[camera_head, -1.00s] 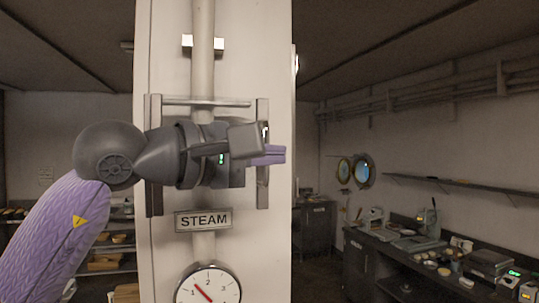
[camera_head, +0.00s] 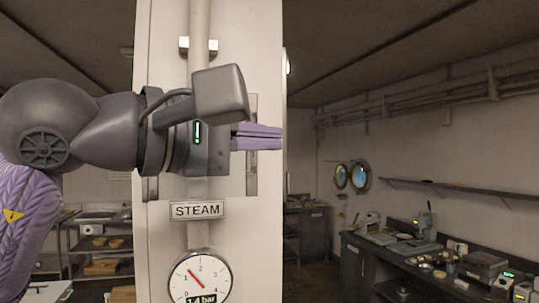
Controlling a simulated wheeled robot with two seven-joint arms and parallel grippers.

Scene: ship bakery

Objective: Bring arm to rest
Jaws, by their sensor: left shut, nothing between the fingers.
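My left arm comes in from the left with a grey wrist and a purple sleeve. My left gripper (camera_head: 281,137) points to the right in front of a white column (camera_head: 250,245). Its purple fingers are shut together with nothing between them. The wrist hides much of a metal frame (camera_head: 251,180) on the column. My right gripper does not show.
A STEAM label (camera_head: 197,210) and a round pressure gauge (camera_head: 201,276) sit on a vertical pipe (camera_head: 200,22) on the column. A dark counter (camera_head: 358,262) with bakery tools runs along the right. A rack (camera_head: 115,266) with wooden boards stands at the left.

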